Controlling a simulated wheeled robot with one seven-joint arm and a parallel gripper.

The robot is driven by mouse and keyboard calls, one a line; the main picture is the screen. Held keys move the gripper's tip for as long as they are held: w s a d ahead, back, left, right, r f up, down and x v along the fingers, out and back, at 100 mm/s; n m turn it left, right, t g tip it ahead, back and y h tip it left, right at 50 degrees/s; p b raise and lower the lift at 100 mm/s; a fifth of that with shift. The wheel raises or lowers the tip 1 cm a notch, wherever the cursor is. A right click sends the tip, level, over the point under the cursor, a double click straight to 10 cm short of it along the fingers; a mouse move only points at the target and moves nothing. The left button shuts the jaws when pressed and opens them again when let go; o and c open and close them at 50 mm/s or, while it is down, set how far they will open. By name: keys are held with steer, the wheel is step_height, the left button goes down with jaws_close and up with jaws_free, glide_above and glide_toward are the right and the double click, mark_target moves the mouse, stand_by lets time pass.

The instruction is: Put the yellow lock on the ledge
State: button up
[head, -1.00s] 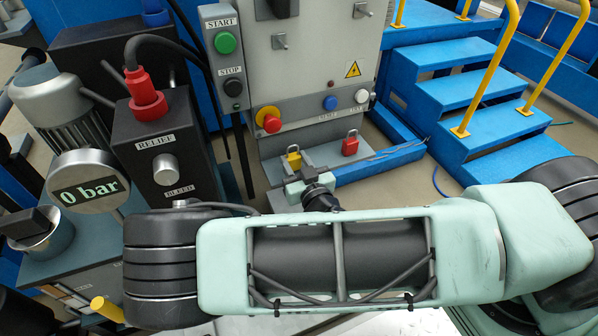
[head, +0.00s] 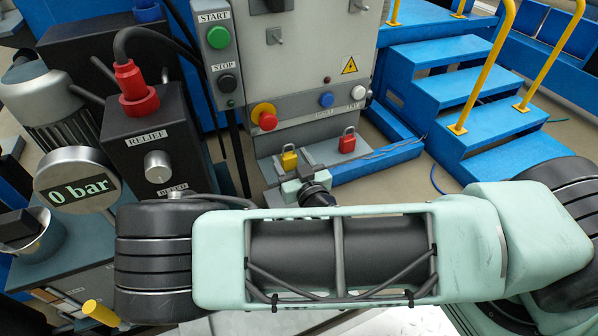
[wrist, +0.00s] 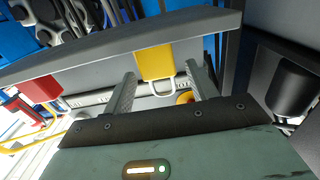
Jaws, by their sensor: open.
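The yellow lock (head: 289,160) stands upright on the grey ledge (head: 325,153) at the foot of the control cabinet. In the wrist view, which is turned over, the yellow lock (wrist: 155,62) rests against the ledge (wrist: 120,40), its metal shackle pointing away from it. My gripper (head: 296,178) is just in front of the lock. Its fingers (wrist: 159,75) are open, one on each side of the shackle end, with gaps visible. My arm hides the area below the gripper in the head view.
A red lock (head: 347,141) stands on the same ledge to the right. An emergency stop knob (head: 264,116) and a blue button (head: 326,100) are above. Blue steps (head: 450,100) with yellow rails are at right. The black relief box (head: 155,150) and pressure gauge (head: 77,182) are at left.

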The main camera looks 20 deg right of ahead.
steer(key=s+p, duration=0.5)
steer(key=s, duration=0.6)
steer(key=s+d+r+m+g+h, duration=0.25)
steer(key=m+g+h, duration=0.2)
steer(key=m, duration=0.75)
steer(key=s+d+r+m+g+h, duration=0.2)
steer(key=s+r+m+g+h, duration=0.25)
steer(key=m, duration=0.75)
steer(key=s+d+r+m+g+h, duration=0.25)
steer(key=m+g+h, duration=0.2)
steer(key=m, duration=0.65)
steer(key=s+a+r+m+g+y, duration=0.2)
steer(key=a+r+m+y, duration=0.4)
steer(key=m, duration=0.8)
steer(key=s+a+r+m+g+y, duration=0.2)
steer(key=s+a+r+m+y, duration=0.2)
steer(key=m, duration=1.1)
step_height(320, 180, up, 4)
steer(key=a+y, duration=0.3)
steer(key=y, duration=0.1)
steer(key=shift+g, duration=0.25)
